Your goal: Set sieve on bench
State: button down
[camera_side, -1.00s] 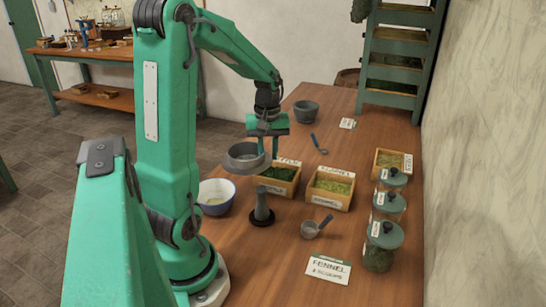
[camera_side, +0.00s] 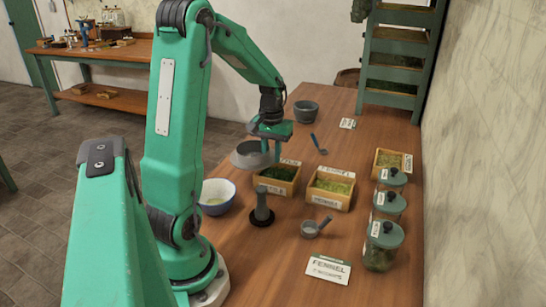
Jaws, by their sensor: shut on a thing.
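A round grey sieve (camera_side: 251,158) is held by my gripper (camera_side: 268,148) in the side view. The gripper is shut on the sieve's right side and its fingers are partly hidden by it. The sieve looks roughly level and appears raised above the wooden bench (camera_side: 290,261). In the picture it overlaps the left edge of a box of dark green herbs (camera_side: 279,178). A dark stand with a short post (camera_side: 262,208) is below it in the picture. Its exact height above the bench cannot be told.
A white and blue bowl (camera_side: 217,196) stands left of the post. A grey mortar (camera_side: 306,111) and a blue-handled tool (camera_side: 318,143) are farther back.

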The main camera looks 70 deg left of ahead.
aim_at(249, 148)
jog(key=s+a+f, duration=0.1)
jog(key=a+f, duration=0.1)
jog(key=a, duration=0.1)
jog(key=s+a+f, duration=0.1)
jog(key=a+f, duration=0.1)
jog(key=a, duration=0.1)
jog(key=s+a+f, duration=0.2)
jog(key=a, duration=0.2)
jog(key=shift+f, duration=0.2)
jog(key=shift+f, duration=2)
jog(key=c, duration=1.5)
grip_release()
jog(key=shift+r, duration=0.2)
notch_tip(249, 148, up, 12)
jog(key=shift+d+f, duration=0.1)
jog(key=shift+f, duration=0.05)
jog(key=shift+w+d, duration=0.1)
